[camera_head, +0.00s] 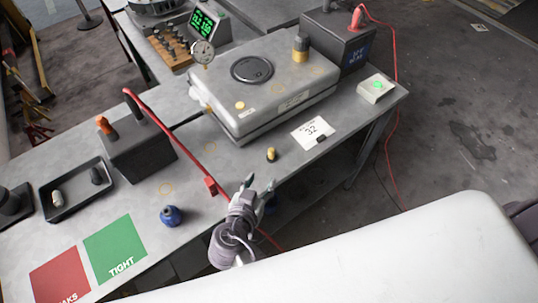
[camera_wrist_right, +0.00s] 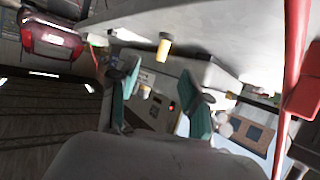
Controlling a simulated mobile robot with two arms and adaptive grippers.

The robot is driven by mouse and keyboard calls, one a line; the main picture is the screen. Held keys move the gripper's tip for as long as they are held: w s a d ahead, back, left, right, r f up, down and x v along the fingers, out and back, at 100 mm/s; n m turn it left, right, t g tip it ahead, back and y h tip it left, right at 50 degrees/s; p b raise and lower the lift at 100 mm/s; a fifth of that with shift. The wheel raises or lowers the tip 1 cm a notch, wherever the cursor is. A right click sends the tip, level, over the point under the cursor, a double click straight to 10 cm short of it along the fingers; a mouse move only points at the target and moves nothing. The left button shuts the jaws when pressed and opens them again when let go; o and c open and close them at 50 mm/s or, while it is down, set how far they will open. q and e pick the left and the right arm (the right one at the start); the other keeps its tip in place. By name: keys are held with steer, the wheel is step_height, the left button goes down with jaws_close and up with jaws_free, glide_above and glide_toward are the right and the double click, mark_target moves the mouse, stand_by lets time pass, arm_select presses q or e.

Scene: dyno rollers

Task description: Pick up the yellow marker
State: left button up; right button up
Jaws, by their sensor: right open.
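A small yellow and dark cylinder (camera_head: 271,155), which looks like the yellow marker, stands on the grey workbench (camera_head: 185,200) near its front edge. In the right wrist view a yellow cylinder (camera_wrist_right: 163,47) shows at the bench surface, beyond and above the gap between my fingers. My right gripper (camera_head: 258,186) is open and empty, at the bench edge, just short of the cylinder and apart from it. Its two teal fingers (camera_wrist_right: 166,88) are spread in the wrist view. My left gripper is not in view.
A large grey case (camera_head: 290,105) stands behind the cylinder, with a white card marked 32 (camera_head: 312,131) to its right. A red bar (camera_head: 170,140) slants across the bench at left. A blue round object (camera_head: 171,215) and a black tray (camera_head: 76,190) are farther left.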

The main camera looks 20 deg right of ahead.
mark_target(271, 155)
steer(key=shift+w+r+t, duration=0.3)
steer(key=shift+w, duration=0.25)
steer(key=b+x, duration=0.1)
steer(key=x, duration=1.2)
steer(key=shift+s, duration=0.1)
steer(key=shift+c, duration=1)
jaws_close()
